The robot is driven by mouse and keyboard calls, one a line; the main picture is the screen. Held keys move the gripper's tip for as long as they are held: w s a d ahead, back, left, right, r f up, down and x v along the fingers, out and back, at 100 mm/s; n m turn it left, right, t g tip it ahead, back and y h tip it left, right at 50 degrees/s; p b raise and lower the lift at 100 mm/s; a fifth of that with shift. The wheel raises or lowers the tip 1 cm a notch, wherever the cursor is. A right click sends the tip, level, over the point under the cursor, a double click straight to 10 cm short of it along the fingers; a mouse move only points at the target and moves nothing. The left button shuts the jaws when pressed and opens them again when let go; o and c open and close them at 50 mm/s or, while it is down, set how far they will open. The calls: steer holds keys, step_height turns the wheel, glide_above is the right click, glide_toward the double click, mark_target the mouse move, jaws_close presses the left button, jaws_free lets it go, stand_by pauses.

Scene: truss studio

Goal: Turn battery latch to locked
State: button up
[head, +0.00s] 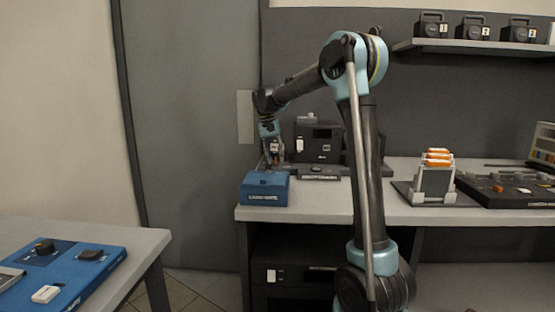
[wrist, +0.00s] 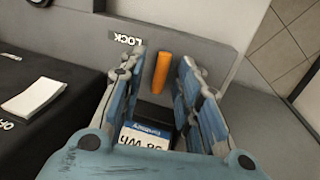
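In the wrist view the battery latch (wrist: 161,73) is a slim orange bar on a grey plate, pointing up the picture with a slight tilt. A LOCK label (wrist: 124,39) is printed on the plate to its left, and the bar does not point at it. A battery (wrist: 146,138) with a white and blue label shows below the latch. My gripper (wrist: 162,64) is open, with one blue finger on each side of the latch and a visible gap on both sides. In the head view my gripper (head: 273,154) is low over the bench's left end; the latch is too small to tell there.
A black block with a white switch (wrist: 33,94) and OFF lettering lies left of the latch. In the head view a blue box (head: 264,188) stands in front of my gripper, and a black unit (head: 318,143) stands to its right. Bare bench (head: 320,196) lies right of the box.

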steer(key=shift+r, duration=0.1)
step_height(320, 180, up, 12)
steer(key=a, duration=0.2)
steer(key=shift+w+a+f, duration=0.15)
steer(key=shift+a+f, duration=0.05)
steer(key=shift+f, duration=0.05)
stand_by(0.4)
